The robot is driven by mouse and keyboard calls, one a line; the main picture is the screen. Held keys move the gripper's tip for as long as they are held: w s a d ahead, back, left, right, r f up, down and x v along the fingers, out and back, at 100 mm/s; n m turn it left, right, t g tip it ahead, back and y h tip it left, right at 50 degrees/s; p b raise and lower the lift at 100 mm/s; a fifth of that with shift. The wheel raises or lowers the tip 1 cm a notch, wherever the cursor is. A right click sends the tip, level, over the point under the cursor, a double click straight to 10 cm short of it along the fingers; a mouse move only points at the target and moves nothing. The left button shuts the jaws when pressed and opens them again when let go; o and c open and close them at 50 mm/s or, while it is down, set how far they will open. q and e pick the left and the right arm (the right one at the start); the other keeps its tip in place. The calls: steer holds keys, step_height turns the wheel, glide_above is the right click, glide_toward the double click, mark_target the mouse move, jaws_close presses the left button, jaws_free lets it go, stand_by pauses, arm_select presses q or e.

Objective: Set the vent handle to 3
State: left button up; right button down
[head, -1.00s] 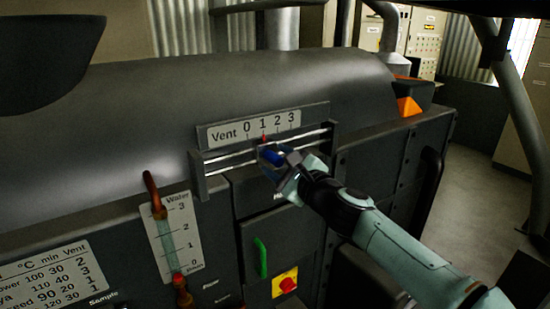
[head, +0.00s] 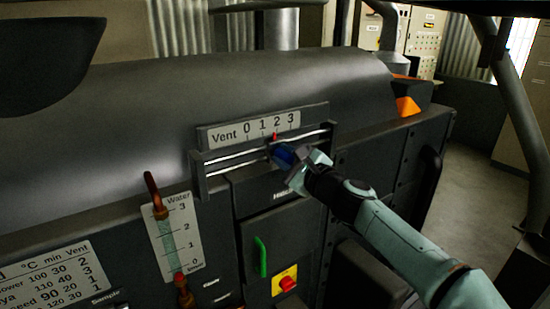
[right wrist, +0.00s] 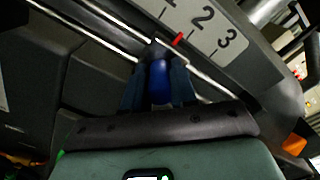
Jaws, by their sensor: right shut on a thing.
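The vent scale (head: 253,129) is a pale plate marked 0 to 3 on the dark machine. Below it, two bright rails carry the vent slider with a small red pointer (head: 275,136). The pointer stands at about the 2. In the right wrist view the red pointer (right wrist: 178,39) is just below the 2, with the 3 further right. My right gripper (head: 284,155) is shut on the blue vent handle (right wrist: 160,82), which shows between its fingers. In the head view the fingers hide part of the handle. My left gripper is not in view.
A water gauge (head: 174,235) with brown valve handles is at the lower left. A green handle (head: 261,256) and a red knob on a yellow plate (head: 285,281) sit below the rails. The rails continue clear to the right up to an end bracket (head: 333,139).

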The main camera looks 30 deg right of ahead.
steer(key=d, duration=0.5)
steer(key=shift+w+d+r+p, duration=0.1)
steer(key=shift+w+d+p, duration=0.05)
steer(key=shift+p, duration=0.2)
steer(key=shift+d, duration=0.1)
steer(key=c, duration=0.9)
jaws_free()
steer(key=shift+d, duration=0.1)
steer(key=s+d+b, duration=0.1)
steer(key=s+b, duration=0.1)
steer(key=s, duration=1.1)
steer(key=shift+s+b, duration=0.15)
steer(key=shift+b, duration=0.2)
